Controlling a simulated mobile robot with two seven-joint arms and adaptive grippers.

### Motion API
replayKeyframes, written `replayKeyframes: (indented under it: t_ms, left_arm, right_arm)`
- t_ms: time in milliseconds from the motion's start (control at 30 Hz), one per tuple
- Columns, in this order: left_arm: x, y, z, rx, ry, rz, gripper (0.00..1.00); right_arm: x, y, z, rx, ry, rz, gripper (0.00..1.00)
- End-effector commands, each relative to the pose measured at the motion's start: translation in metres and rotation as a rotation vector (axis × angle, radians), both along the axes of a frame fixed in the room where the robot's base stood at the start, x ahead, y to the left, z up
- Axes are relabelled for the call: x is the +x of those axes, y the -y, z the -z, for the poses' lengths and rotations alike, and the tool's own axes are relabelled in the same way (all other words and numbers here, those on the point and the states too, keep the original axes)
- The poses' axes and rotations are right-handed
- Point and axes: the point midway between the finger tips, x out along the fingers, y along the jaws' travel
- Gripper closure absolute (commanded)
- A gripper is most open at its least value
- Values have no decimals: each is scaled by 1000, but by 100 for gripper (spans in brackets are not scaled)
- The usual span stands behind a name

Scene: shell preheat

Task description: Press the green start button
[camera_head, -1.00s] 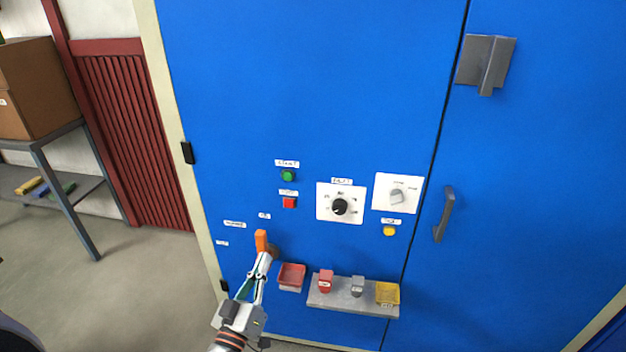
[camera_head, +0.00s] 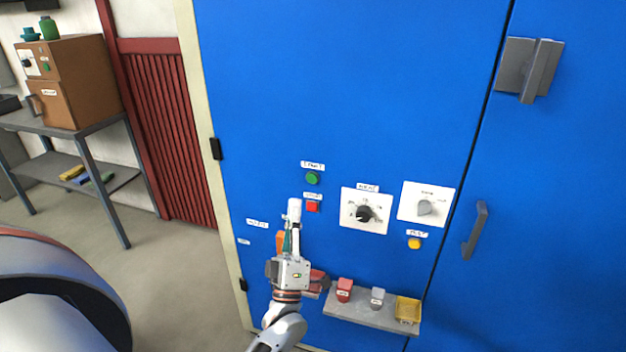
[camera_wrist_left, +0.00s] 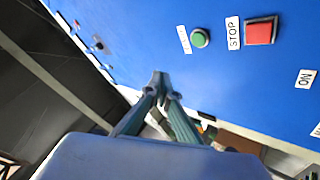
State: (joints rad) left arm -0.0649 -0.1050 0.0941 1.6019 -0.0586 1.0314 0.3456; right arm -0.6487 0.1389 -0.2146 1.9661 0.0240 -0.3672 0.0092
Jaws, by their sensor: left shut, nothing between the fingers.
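The round green start button (camera_head: 312,178) sits on the blue cabinet door, under a white label. In the left wrist view the green button (camera_wrist_left: 200,38) is up and to the right of my fingertips. My left gripper (camera_head: 294,206) is shut and empty, below and left of the button in the head view. Its fingers (camera_wrist_left: 161,78) meet at the tips in the wrist view and appear apart from the button. The square red stop button (camera_head: 312,206) is just below the green one and also shows in the wrist view (camera_wrist_left: 261,32). My right gripper is not in view.
An orange part (camera_head: 280,240) is partly hidden behind my left gripper. Black (camera_head: 364,213) and grey (camera_head: 425,207) knobs and a yellow button (camera_head: 414,243) are to the right. A small shelf (camera_head: 360,309) sticks out below. The door above the buttons is clear.

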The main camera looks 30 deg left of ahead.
Motion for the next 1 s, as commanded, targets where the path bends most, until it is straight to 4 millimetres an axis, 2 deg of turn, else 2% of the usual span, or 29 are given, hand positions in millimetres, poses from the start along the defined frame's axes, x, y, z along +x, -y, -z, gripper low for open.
replayKeyframes:
  t_ms: [167,700,1000]
  left_arm:
    - [12,-3,1,0,1,0,100]
    - [75,-18,2,1,-2,1,100]
    - [85,-20,0,1,-1,0,100]
  right_arm:
    - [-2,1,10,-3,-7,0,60]
    - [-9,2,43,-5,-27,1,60]
    - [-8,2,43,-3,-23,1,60]
